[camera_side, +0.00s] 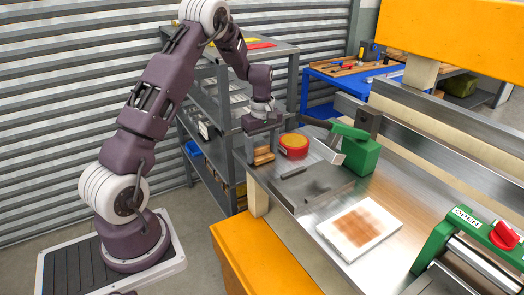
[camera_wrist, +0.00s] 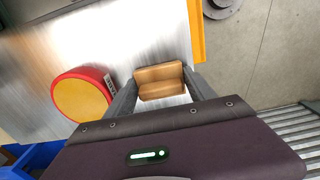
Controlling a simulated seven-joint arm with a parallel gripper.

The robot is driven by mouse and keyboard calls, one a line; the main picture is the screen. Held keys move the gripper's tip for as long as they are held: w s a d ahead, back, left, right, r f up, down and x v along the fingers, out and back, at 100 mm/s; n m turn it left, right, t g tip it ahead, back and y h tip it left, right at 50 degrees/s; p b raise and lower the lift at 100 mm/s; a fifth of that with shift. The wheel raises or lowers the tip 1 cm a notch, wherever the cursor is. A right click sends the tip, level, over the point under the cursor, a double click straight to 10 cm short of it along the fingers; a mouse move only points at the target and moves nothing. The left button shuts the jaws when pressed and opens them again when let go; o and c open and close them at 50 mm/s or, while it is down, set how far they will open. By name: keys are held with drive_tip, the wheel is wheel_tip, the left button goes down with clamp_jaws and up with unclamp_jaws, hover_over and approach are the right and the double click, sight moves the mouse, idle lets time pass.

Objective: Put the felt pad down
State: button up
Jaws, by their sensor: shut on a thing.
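A small tan-brown block with a crease across it, which I take to be the felt pad (camera_wrist: 161,81), sits between the two fingers of my gripper (camera_wrist: 159,88) in the wrist view. My gripper is shut on it. In the side view my gripper (camera_side: 263,147) points down at the far left corner of the metal bench, and the tan pad (camera_side: 264,158) shows low between the fingers. I cannot tell whether the pad touches the bench top (camera_side: 392,190).
A round red tin with a yellow lid (camera_side: 294,144) stands close beside my gripper; it also shows in the wrist view (camera_wrist: 80,98). A green block with a lever (camera_side: 361,156), a dark plate (camera_side: 315,185) and a white slab with a brown stain (camera_side: 358,229) are on the bench.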

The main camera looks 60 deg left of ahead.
sight(262, 148)
drive_tip(key=o, duration=1.2)
wheel_tip(262, 148, up, 12)
drive_tip(key=shift+r, duration=0.15)
